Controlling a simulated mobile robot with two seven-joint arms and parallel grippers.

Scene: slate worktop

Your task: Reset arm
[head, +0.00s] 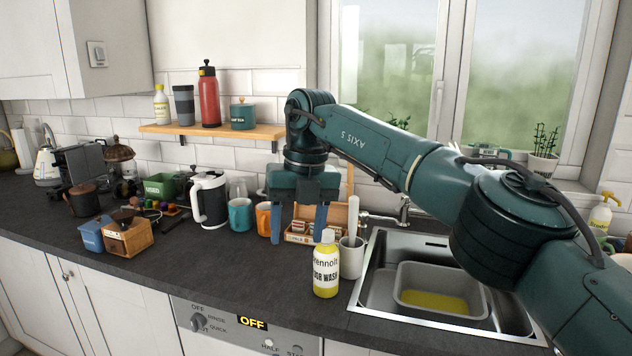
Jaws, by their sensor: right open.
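My right arm (400,165) reaches in from the right, across the sink and in front of the window. My right gripper (298,224) hangs downward over the worktop, with its two blue fingers spread apart and nothing between them. A yellow bottle with a white cap (326,268) stands upright just in front and to the right of the fingers. The right finger partly overlaps the view of a wooden box (335,215) behind it. My left gripper is not in the picture.
A white cup (351,258) stands beside the bottle, left of the sink (372,275) holding a grey basin (440,310). Blue (240,215) and orange (263,219) mugs and a white kettle (209,200) stand behind.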

